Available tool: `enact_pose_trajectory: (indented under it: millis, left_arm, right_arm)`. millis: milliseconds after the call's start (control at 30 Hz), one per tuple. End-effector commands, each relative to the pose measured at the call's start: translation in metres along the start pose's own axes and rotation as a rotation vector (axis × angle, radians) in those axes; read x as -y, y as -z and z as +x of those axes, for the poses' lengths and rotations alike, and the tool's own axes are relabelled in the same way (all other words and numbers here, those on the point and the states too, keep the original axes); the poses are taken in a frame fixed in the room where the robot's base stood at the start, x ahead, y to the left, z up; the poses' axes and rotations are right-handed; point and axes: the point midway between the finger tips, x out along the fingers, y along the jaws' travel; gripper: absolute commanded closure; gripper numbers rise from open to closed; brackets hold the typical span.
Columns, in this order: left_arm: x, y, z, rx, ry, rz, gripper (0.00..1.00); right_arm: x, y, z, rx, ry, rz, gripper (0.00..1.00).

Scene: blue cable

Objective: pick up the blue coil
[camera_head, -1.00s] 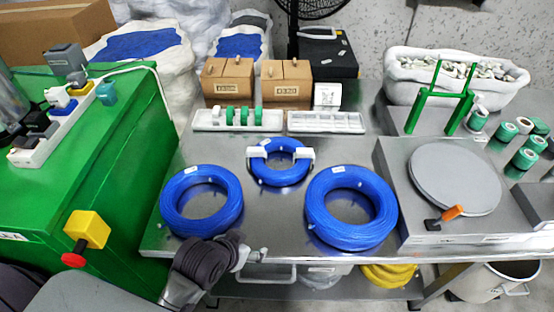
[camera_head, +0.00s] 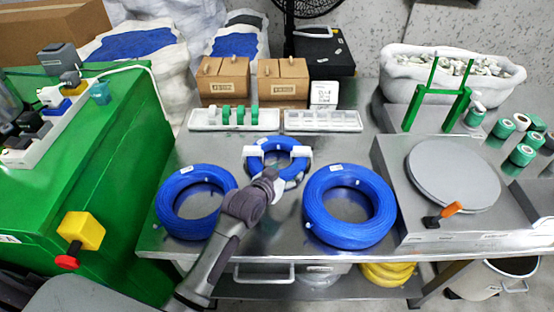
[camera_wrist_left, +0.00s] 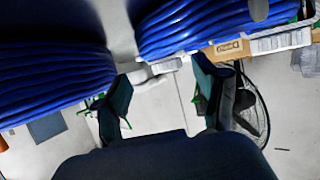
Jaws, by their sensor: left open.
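Three blue coils lie on the metal table. The left coil (camera_head: 168,205) and the larger right coil (camera_head: 348,236) lie flat. A smaller middle coil (camera_head: 278,143) is behind and between them, with white pieces (camera_head: 301,152) at its sides. My left gripper (camera_head: 275,178) is open and empty at the near edge of the middle coil, covering part of it; I cannot tell if they touch. In the left wrist view the open fingers (camera_wrist_left: 162,98) show with nothing between them, and blue windings (camera_wrist_left: 50,70) fill the upper left and upper right. My right gripper is out of view.
Behind the coils stand white trays (camera_head: 323,121) and brown boxes (camera_head: 283,83). To the right is a metal unit with a round grey plate (camera_head: 455,175) and an orange-tipped lever. A green machine (camera_head: 120,170) flanks the table on the left.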

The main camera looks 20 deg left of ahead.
Motion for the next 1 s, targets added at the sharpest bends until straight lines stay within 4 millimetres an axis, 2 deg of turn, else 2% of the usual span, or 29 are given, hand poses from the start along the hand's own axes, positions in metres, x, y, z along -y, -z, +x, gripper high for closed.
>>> enact_pose_trajectory:
  millis: [167, 433, 733, 767, 1000]
  left_arm:
    - [-0.001, 0.001, 0.012, 0.001, 0.000, 0.000, 0.29]
    - [-0.002, 0.002, 0.051, 0.001, 0.000, 0.001, 0.29]
    - [-0.002, 0.002, 0.057, 0.001, 0.000, 0.000, 0.29]
    - [-0.002, 0.002, 0.057, 0.001, 0.000, 0.000, 0.30]
    - [-0.002, 0.002, 0.057, 0.002, -0.001, 0.000, 0.70]
  right_arm:
    - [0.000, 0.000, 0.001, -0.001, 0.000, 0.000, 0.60]
    - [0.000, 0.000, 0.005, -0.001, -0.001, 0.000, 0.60]
    - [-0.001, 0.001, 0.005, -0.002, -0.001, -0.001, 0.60]
    - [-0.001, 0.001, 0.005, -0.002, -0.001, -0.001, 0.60]
    - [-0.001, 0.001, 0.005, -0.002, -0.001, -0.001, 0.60]
